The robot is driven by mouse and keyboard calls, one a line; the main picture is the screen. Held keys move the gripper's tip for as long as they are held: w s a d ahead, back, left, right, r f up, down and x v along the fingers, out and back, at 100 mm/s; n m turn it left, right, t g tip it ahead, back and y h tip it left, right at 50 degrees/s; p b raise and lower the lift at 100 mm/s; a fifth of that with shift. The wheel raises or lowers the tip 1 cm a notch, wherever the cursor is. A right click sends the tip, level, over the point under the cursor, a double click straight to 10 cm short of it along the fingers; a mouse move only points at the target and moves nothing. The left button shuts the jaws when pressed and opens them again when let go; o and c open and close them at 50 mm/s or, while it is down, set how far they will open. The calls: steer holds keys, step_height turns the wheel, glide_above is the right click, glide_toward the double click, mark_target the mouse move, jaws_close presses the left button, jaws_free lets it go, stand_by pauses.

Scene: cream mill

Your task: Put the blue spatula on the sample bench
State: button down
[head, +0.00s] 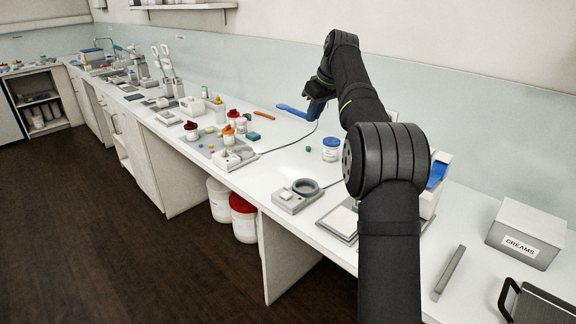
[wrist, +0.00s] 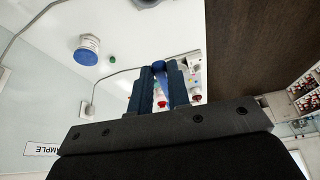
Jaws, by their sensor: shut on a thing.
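The blue spatula (head: 291,110) shows in the head view as a flat blue strip sticking out to the left of my gripper (head: 315,108), over the white bench top (head: 285,145). I cannot tell if it touches the bench. In the wrist view my gripper's dark blue fingers (wrist: 159,88) are shut on the spatula, and a bit of its blue end (wrist: 158,67) shows between them. The rest of it is hidden there. A sign (wrist: 42,149) reading "…AMPLE", upside down, is on the wall in the wrist view.
A blue-lidded white tub (head: 331,149) and a small green ball (head: 308,148) stand near my arm. An orange spatula (head: 264,114) lies left of the blue one. A cable (head: 290,143) crosses the bench. A CREAMS box (head: 525,235) is at right.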

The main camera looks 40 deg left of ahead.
steer(key=s+a+n, duration=0.1)
steer(key=s+a, duration=0.1)
steer(key=s, duration=0.1)
steer(key=shift+a, duration=0.2)
glide_above(265, 194)
steer(key=d, duration=0.1)
steer(key=f, duration=2.5)
steer(key=shift+d+f, duration=0.15)
steer(key=shift+d, duration=0.05)
steer(key=shift+f, duration=1.9)
steer(key=shift+f, duration=0.15)
steer(key=c, duration=1.4)
jaws_free()
steer(key=shift+o, duration=0.2)
